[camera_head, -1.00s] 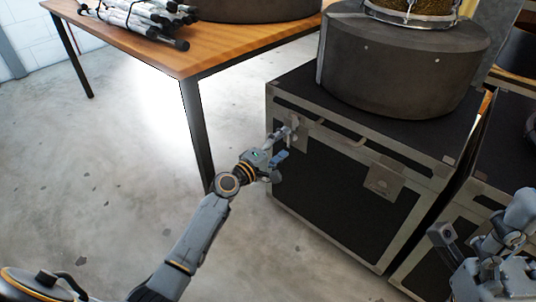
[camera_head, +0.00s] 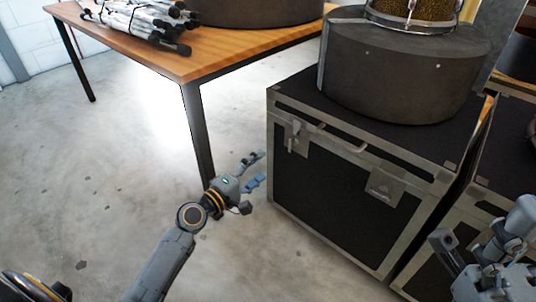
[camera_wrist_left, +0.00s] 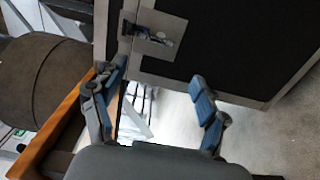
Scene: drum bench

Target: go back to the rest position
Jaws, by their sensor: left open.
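My left gripper (camera_head: 256,171) is open and empty in the head view, in free air just left of the black flight case (camera_head: 330,190). Its two blue-padded fingers are spread apart in the left wrist view (camera_wrist_left: 160,98). A metal latch (camera_head: 296,138) on the case's front left corner is apart from the fingers; it also shows in the left wrist view (camera_wrist_left: 150,34). Part of my right arm (camera_head: 490,255) shows at the lower right of the head view, and I cannot tell its fingers' state.
A wooden table (camera_head: 230,55) with dark legs stands at the back left, holding a bundle of white sticks (camera_head: 135,18). A dark round drum case (camera_head: 400,75) sits on the flight case, with a gold drum (camera_head: 415,10) on top. The concrete floor (camera_head: 110,190) at left is clear.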

